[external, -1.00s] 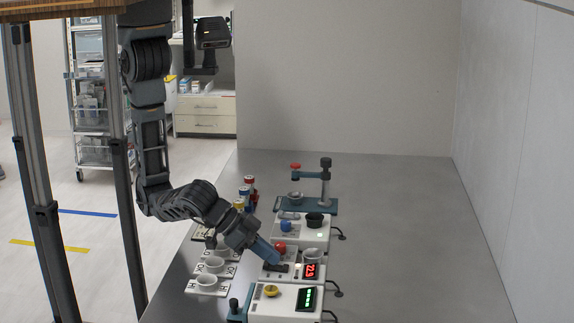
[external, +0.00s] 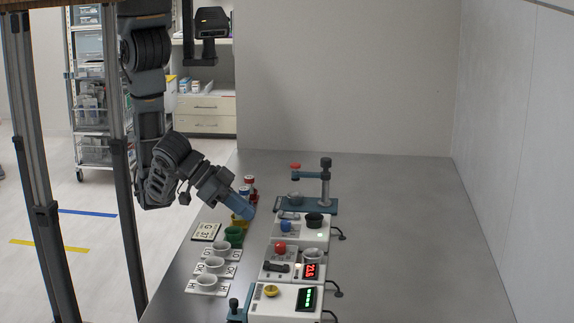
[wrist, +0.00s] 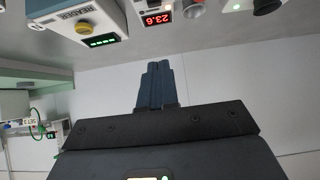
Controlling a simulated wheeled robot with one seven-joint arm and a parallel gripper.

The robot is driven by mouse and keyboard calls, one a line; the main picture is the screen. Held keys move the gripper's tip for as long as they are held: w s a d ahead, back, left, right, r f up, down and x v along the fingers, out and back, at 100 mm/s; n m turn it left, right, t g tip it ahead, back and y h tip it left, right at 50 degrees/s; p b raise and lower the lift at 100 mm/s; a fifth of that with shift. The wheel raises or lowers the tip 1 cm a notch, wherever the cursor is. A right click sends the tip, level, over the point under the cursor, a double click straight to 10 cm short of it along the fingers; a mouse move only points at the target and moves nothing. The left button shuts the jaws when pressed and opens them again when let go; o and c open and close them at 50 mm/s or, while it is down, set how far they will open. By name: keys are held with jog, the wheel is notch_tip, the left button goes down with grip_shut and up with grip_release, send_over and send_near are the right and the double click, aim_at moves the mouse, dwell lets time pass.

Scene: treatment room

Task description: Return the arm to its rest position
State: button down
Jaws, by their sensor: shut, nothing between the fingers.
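My gripper (external: 247,211) shows in the external view at the end of my bent arm, over the left side of the grey table (external: 400,230). Its blue fingers are together and hold nothing. In the picture its tip overlaps the area of the yellow cup (external: 239,220), beside the bottles; I cannot tell whether it touches anything. In the wrist view the closed fingers (wrist: 155,85) point up the picture, with nothing between them.
White devices stand in a row: one with a red display (external: 310,271), one with a green display (external: 306,299), one with a blue knob (external: 286,226). A green cup (external: 233,235), white cups (external: 215,264) and a press stand (external: 326,185) are near. The table's right side is clear.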

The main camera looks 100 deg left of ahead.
jog(key=shift+f, duration=0.1)
dwell(0.5)
jog(key=s+a+f+m, duration=0.1)
jog(key=a+f, duration=0.2)
jog(key=a, duration=0.1)
jog(key=s+a+f+h, duration=0.1)
jog(key=a+f, duration=0.2)
jog(key=a, duration=0.2)
jog(key=s+a+f+m+h, duration=0.1)
jog(key=s+a+f, duration=0.1)
jog(key=a+f, duration=0.1)
jog(key=shift+a+f+m+t, duration=0.15)
jog(key=shift+a+t, duration=0.05)
jog(key=shift+a, duration=0.2)
jog(key=shift+a+f+m+t, duration=0.1)
jog(key=shift+a+m+t, duration=0.1)
jog(key=shift+a, duration=0.2)
jog(key=s+a+r+n+t+y, duration=0.1)
jog(key=s+a+r+t, duration=0.1)
jog(key=s+a, duration=0.3)
jog(key=s+a+r+n+t+y, duration=0.1)
jog(key=s+a+r+t, duration=0.1)
jog(key=s+a+r, duration=0.3)
jog(key=s+a, duration=0.1)
jog(key=s, duration=0.3)
jog(key=shift+s+a+n, duration=0.3)
jog(key=shift+n, duration=0.05)
